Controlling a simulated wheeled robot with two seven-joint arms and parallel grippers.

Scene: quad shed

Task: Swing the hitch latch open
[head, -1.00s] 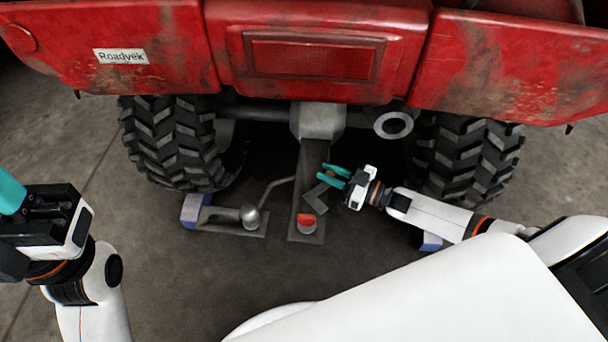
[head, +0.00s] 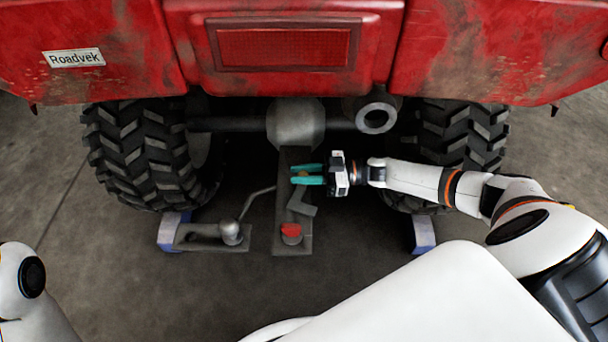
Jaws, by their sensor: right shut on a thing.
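The hitch is a grey bar (head: 281,210) running from under the red quad bike towards me, with a red-topped ball (head: 291,232) at its near end. A grey, angled latch piece (head: 302,204) lies over its right side. My right gripper (head: 300,174) comes in from the right, its teal fingers level above the bar. It is shut on a small brownish-orange part at the far end of the latch. The fingers hide most of that part. My left gripper is out of view; only a white section of that arm shows at lower left.
The bike's red rear body (head: 290,60) hangs over the hitch. A left tyre (head: 140,155), a right tyre (head: 460,140) and an exhaust (head: 376,115) flank it. A coupler with a bent rod (head: 215,236) stands close left of the bar. Open concrete lies in front.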

